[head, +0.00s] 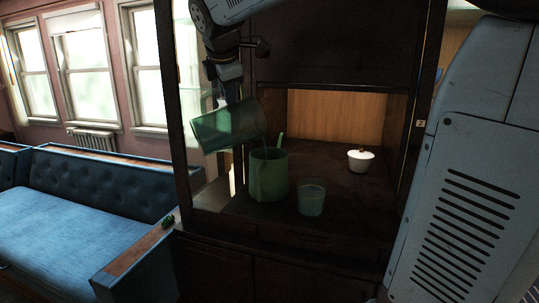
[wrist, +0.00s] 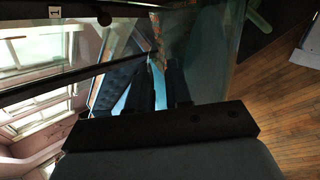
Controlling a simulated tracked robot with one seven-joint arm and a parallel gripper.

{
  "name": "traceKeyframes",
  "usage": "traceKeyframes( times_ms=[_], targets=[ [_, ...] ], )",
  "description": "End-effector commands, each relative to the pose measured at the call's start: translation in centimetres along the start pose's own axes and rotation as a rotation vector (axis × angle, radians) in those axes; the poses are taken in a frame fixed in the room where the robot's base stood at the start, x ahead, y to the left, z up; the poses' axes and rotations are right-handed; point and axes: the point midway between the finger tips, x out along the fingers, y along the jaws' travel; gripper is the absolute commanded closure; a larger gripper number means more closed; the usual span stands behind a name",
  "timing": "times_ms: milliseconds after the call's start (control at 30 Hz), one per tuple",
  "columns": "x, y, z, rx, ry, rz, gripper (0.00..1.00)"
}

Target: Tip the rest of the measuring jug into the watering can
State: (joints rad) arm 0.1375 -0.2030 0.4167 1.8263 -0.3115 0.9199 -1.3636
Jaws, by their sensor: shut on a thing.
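The measuring jug (head: 222,128) is green and see-through. My gripper (head: 232,96) is shut on it from above and holds it tilted, its mouth to the right, above and left of the watering can. The watering can (head: 268,176) is green and stands upright on the cabinet shelf. A faint thin streak shows between the jug's lip and the can's opening. How much liquid is in the jug or can I cannot tell. In the wrist view the jug's clear wall (wrist: 207,60) shows beyond the dark fingers (wrist: 160,92).
A clear tumbler (head: 312,199) with bluish contents stands just right of the can. A white lidded bowl (head: 361,161) sits further back right on the cabinet shelf (head: 335,165). Cabinet posts frame the opening. A blue sofa (head: 90,190) stands at left.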

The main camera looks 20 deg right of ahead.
Motion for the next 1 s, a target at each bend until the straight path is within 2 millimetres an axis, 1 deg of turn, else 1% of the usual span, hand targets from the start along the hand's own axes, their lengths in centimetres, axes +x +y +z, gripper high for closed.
traceKeyframes(
  times_ms=[467,1000],
  targets=[
    [-0.1,0.1,0.1,0.002,0.002,0.002,1.0],
    [-0.3,0.3,1.1,0.042,0.056,0.002,1.0]
  ],
)
